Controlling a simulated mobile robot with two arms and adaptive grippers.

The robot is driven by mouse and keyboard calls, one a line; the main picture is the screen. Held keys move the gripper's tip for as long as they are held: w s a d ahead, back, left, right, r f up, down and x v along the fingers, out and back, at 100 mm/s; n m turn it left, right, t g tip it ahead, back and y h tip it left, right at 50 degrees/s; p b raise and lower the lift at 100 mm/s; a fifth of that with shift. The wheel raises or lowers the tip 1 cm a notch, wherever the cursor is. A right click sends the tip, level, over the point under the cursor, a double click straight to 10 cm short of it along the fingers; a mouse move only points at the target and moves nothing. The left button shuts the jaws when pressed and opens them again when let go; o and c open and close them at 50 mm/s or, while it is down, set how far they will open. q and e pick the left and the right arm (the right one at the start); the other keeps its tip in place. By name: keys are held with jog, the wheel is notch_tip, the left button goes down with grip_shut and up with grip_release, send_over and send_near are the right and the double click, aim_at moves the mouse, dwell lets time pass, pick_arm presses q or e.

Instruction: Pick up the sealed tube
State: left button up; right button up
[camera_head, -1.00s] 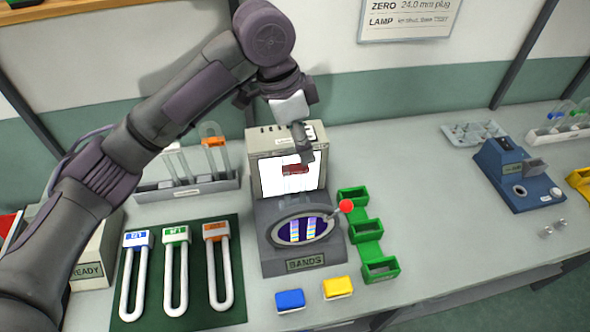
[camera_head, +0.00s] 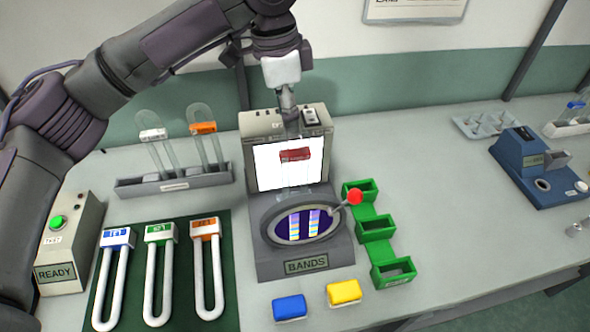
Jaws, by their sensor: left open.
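A clear tube with a dark red block at its top (camera_head: 294,155) stands upright in the grey BANDS device (camera_head: 305,267), in front of its lit white screen. Whether its end is sealed is too small to tell. My left gripper (camera_head: 290,122) is open, pointing down just above the red block; its fingers are small and seen edge-on. I cannot tell whether they touch the block. Two more clear tubes, one with a white block (camera_head: 153,134) and one with an orange block (camera_head: 203,128), lean in a grey rack (camera_head: 174,184). My right gripper is not in view.
White U-shaped pieces with blue, green and orange tops lie on a dark green mat (camera_head: 178,300). A READY box (camera_head: 62,272) stands left. The device's red-knobbed lever (camera_head: 354,197) sticks out near green bins (camera_head: 375,229). Blue (camera_head: 289,307) and yellow (camera_head: 344,292) blocks lie in front.

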aim_at(294, 151)
pick_arm(q)
jog(key=f, duration=0.4)
jog(key=shift+d+f, duration=0.2)
jog(key=shift+d, duration=0.05)
jog(key=f, duration=0.1)
jog(key=f+p, duration=0.1)
jog(key=f, duration=0.1)
jog(key=f+p, duration=0.1)
jog(key=f, duration=0.1)
jog(key=shift+s+d, duration=0.1)
jog(key=shift+d, duration=0.15)
jog(key=shift+f, duration=0.15)
grip_shut()
